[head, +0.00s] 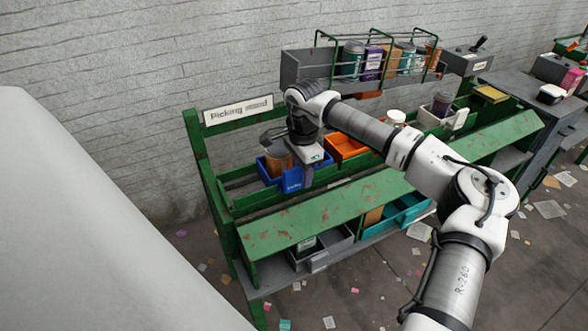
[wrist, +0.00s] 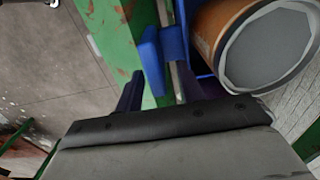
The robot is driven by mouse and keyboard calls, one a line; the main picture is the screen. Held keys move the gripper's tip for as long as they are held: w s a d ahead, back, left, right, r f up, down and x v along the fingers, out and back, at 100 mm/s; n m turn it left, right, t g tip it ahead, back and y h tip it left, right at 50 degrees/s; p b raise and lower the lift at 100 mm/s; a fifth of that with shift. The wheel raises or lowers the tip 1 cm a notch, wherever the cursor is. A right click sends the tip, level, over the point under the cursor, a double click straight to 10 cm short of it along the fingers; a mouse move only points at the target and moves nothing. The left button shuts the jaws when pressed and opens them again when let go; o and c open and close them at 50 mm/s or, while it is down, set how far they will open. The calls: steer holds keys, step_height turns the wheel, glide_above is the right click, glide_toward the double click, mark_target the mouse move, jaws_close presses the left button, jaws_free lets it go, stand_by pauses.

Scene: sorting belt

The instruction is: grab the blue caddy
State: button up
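The blue caddy (head: 291,185) sits on the upper shelf of the green rack, at its left end, with a brown tub (head: 278,158) in it. My gripper (head: 306,180) is over its front right part and hides some of it. In the wrist view the caddy's blue front wall (wrist: 151,62) lies between and just beyond my two fingers (wrist: 158,88). The fingers are apart, with a gap on view between them. I cannot tell whether either touches the wall. The tub (wrist: 262,45) stands to the right, with its grey lid towards the camera.
An orange bin (head: 345,147) stands to the right of the caddy on the same shelf. A green sloped panel (head: 330,215) runs along the rack's front. Above the shelf hangs a grey rack (head: 305,66) with several containers. Grey and teal (head: 408,209) bins sit below.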

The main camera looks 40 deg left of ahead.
jaws_close()
steer(key=shift+r, duration=0.2)
